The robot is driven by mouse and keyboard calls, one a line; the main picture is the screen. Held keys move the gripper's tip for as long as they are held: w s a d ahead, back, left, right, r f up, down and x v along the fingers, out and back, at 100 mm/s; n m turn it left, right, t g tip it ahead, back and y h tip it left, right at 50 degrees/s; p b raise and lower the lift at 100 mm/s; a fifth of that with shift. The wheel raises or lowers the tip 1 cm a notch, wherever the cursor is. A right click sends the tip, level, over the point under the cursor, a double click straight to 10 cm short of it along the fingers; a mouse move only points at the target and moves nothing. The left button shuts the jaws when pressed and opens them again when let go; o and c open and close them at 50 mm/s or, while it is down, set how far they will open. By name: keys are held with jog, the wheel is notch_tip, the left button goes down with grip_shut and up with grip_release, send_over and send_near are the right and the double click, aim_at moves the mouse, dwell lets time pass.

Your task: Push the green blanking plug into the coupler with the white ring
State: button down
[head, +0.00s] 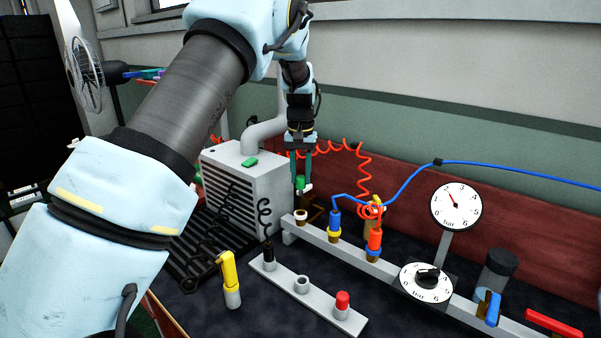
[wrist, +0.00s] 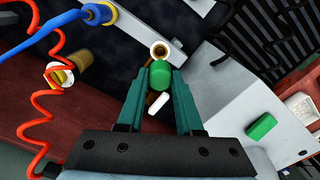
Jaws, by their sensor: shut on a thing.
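My gripper (head: 301,168) is shut on the green blanking plug (head: 301,183) and holds it in the air. In the wrist view the plug (wrist: 159,75) sits between the green fingertips (wrist: 160,72). The coupler with the white ring (head: 300,216) stands at the left end of the grey manifold bar, below the plug in the head view and apart from it. In the wrist view this coupler (wrist: 159,50) shows its open mouth just beyond the plug. A small white piece (wrist: 158,102) shows beneath the plug.
A coupler with a blue hose plug (head: 334,222) and one with a red plug (head: 375,240) stand to the right on the bar. A coiled red hose (head: 363,165) hangs behind. A compressor (head: 250,185) stands left. A grey rack (head: 315,302) with a red-capped plug lies in front.

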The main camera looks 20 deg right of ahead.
aim_at(301, 195)
jog(key=shift+f+b, duration=1)
jog(key=shift+f, duration=1.3)
jog(key=shift+f+b, duration=0.5)
jog(key=shift+f, duration=1.45)
dwell(0.3)
jog(key=shift+c, duration=2.4)
grip_release()
notch_tip(301, 195, up, 11)
jog(key=shift+f+b, duration=0.1)
jog(key=shift+b, duration=1.15)
jog(key=shift+a, duration=0.1)
